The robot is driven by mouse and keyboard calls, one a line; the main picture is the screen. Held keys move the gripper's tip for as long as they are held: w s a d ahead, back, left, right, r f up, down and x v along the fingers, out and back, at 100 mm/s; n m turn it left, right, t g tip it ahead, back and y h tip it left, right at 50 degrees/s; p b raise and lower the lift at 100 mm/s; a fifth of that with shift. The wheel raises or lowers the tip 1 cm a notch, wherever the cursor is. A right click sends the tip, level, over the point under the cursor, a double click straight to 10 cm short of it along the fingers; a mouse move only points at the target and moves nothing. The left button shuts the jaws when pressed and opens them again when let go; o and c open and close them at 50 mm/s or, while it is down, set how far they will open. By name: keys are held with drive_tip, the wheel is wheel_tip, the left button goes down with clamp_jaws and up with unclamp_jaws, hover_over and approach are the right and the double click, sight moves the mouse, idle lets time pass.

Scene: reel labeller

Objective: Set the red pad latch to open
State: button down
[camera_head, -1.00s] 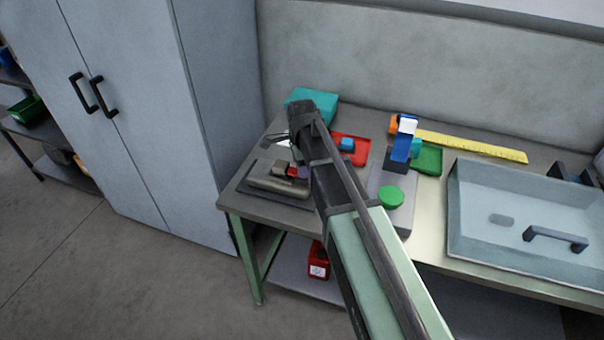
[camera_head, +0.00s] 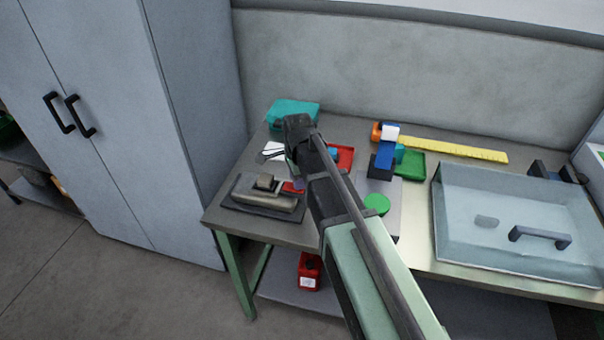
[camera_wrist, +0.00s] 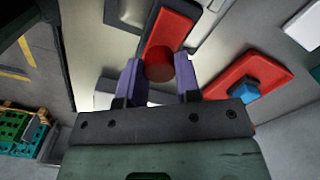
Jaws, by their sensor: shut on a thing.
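The red pad latch is a red bar with a round red knob (camera_wrist: 160,66), seen in the wrist view between the two purple fingers of my gripper (camera_wrist: 160,84). My gripper is shut on this knob. In the head view a small part of the red latch (camera_head: 291,187) shows at the right end of the beige and grey device (camera_head: 262,199), which sits on a dark base on the bench. My arm hides most of the latch and the fingers there.
A red tray (camera_head: 345,161) with a blue piece lies beside my arm. A teal box (camera_head: 292,112) stands behind. To the right are a green disc (camera_head: 376,204), a blue upright piece (camera_head: 385,157), a yellow ruler (camera_head: 455,148) and a clear-walled bin (camera_head: 450,230). A cabinet (camera_head: 120,130) stands left.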

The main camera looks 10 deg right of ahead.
drive_tip(key=shift+s+d, duration=0.15)
drive_tip(key=c, duration=0.8)
unclamp_jaws()
drive_tip(key=shift+d, duration=0.1)
wheel_tip(320, 180, up, 11)
drive_tip(key=p, duration=1)
drive_tip(key=shift+p, duration=0.4)
drive_tip(key=shift+f, duration=0.15)
